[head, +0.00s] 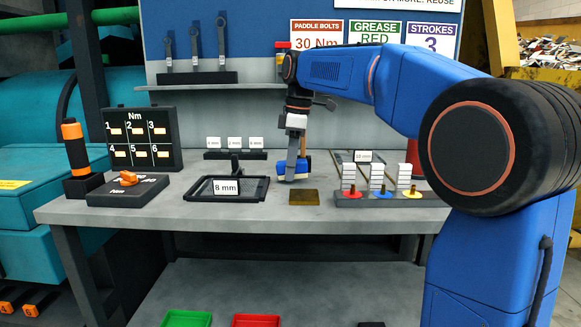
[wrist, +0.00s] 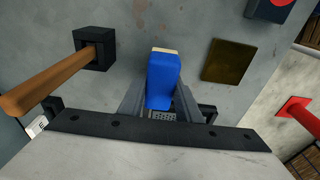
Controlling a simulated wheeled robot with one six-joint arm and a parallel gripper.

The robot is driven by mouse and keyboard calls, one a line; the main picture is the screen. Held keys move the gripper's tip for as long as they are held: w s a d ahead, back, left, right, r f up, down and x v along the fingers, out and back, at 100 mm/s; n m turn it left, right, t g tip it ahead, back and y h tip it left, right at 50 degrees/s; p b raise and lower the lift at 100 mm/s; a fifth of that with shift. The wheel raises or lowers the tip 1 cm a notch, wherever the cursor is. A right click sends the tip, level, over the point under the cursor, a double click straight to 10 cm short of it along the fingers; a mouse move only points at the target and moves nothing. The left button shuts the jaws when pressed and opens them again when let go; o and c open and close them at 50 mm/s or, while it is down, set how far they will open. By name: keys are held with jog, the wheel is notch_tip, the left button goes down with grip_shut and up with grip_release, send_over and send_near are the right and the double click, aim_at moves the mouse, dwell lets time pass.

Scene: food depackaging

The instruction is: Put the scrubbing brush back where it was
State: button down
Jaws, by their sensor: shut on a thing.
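The scrubbing brush (head: 294,170) is a blue block with a pale bristle edge. It is between the fingers of my gripper (head: 292,158), low over the back middle of the grey bench. I cannot tell whether it touches the bench top. In the wrist view the brush (wrist: 163,82) sits between the two grey fingers of my gripper (wrist: 162,100), with its pale edge at the far end. A flat brown square plate (head: 304,197) lies on the bench just in front of the brush. The plate also shows in the wrist view (wrist: 228,61), apart from the brush.
A wooden handle in a black block (wrist: 93,50) stands close beside the brush. A black tray marked 8 mm (head: 226,188) lies to the left. A rack with red, blue and yellow pieces (head: 388,197) is to the right. Bare bench lies in front.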

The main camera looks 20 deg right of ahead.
aim_at(301, 161)
jog(key=shift+f, duration=0.55)
jog(key=c, duration=1.3)
grip_release()
jog(key=shift+r, duration=0.1)
jog(key=r, duration=0.6)
jog(key=d+r, duration=0.1)
jog(key=r, duration=0.5)
jog(key=s+d+r, duration=0.1)
jog(key=r, duration=0.4)
jog(key=shift+d+r, duration=0.25)
jog(key=shift+r, duration=0.15)
jog(key=shift+s, duration=0.1)
